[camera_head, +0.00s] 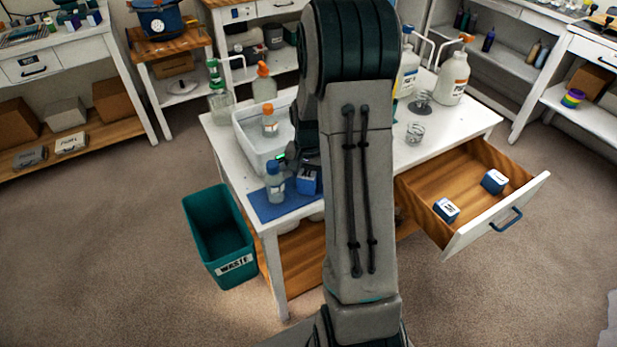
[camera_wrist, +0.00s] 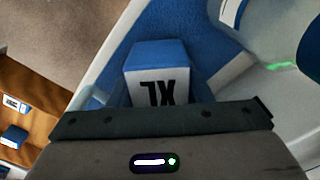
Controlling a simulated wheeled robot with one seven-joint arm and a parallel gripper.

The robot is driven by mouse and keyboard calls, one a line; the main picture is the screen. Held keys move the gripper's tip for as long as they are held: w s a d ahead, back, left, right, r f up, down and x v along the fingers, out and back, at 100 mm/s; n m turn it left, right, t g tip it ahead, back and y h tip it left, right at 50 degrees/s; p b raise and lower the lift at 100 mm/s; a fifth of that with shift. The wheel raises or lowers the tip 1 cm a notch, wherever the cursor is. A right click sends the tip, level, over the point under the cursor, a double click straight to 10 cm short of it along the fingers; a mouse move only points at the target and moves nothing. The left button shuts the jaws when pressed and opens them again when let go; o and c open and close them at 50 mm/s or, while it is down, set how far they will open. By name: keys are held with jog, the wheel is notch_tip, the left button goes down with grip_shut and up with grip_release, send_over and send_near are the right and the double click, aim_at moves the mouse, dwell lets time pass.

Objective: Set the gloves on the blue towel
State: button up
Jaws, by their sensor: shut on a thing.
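The glove box, blue and white with "XL" on its face, shows in the wrist view (camera_wrist: 157,72) and in the head view (camera_head: 308,181). My gripper (camera_wrist: 160,112) is shut on it; the fingertips are mostly hidden behind the gripper body and arm. The blue towel (camera_head: 272,211) lies at the table's front left corner and also shows in the wrist view (camera_wrist: 205,40). The box is over or on the towel's right part; I cannot tell whether it touches the cloth.
A clear bottle with a blue cap (camera_head: 274,184) stands at the towel, left of the box. A white tub (camera_head: 249,150) sits behind. The open drawer (camera_head: 500,213) at right holds two similar boxes. A green waste bin (camera_head: 215,235) stands left of the table.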

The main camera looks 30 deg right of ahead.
aim_at(308, 172)
jog(key=shift+f, duration=0.2)
jog(key=o, duration=1)
jog(key=shift+r, duration=0.15)
notch_tip(308, 172, up, 12)
jog(key=shift+f, duration=0.1)
jog(key=shift+s+a+r, duration=0.1)
jog(key=shift+a+r, duration=0.05)
jog(key=shift+r, duration=0.15)
jog(key=s+a+r+n+t, duration=0.1)
jog(key=s+a+n, duration=0.1)
jog(key=s+a, duration=0.2)
jog(key=s+a+r+n+t, duration=0.1)
jog(key=s+a+r+n, duration=0.1)
jog(key=s+a, duration=0.3)
jog(key=s+a+r+n, duration=0.2)
jog(key=s+a+n, duration=0.2)
jog(key=s, duration=0.5)
jog(key=shift+s+a+r+t, duration=0.2)
jog(key=shift+s+a+t, duration=0.1)
jog(key=shift+t, duration=0.1)
